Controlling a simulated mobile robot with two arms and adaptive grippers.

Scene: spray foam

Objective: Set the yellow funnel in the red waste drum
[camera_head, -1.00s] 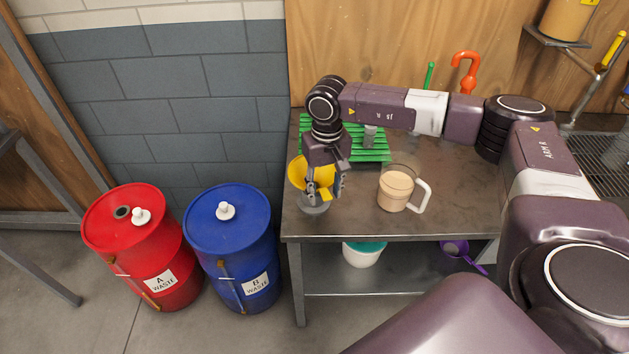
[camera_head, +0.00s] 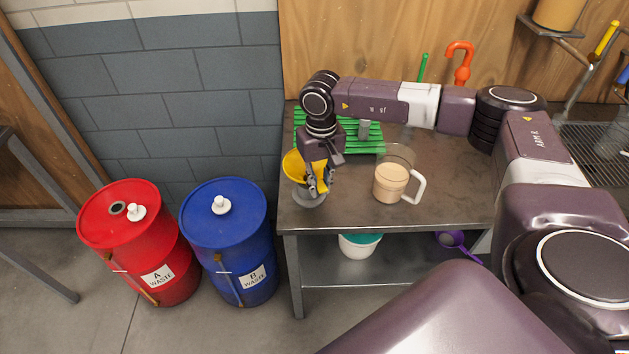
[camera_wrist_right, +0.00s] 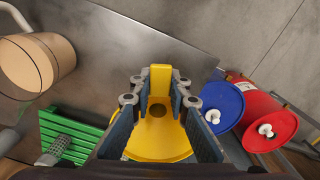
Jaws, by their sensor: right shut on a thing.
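The yellow funnel (camera_head: 293,165) is at the left front part of the metal table, at a grey round stand (camera_head: 311,199). My right gripper (camera_head: 319,192) is shut on the funnel's tab, which shows between the fingers in the wrist view (camera_wrist_right: 159,82). I cannot tell whether the funnel still touches the stand. The red waste drum (camera_head: 128,240), labelled A, stands on the floor at the far left. Its top has a dark open hole (camera_head: 117,208) beside a white cap. The red drum also shows in the wrist view (camera_wrist_right: 262,105). My left gripper is not in view.
A blue drum (camera_head: 226,235), labelled B, stands between the red drum and the table (camera_head: 440,205). A beige-filled jug (camera_head: 390,183) stands right of the gripper. A green slatted rack (camera_head: 365,146) lies behind. A white tub (camera_head: 359,250) sits on the lower shelf.

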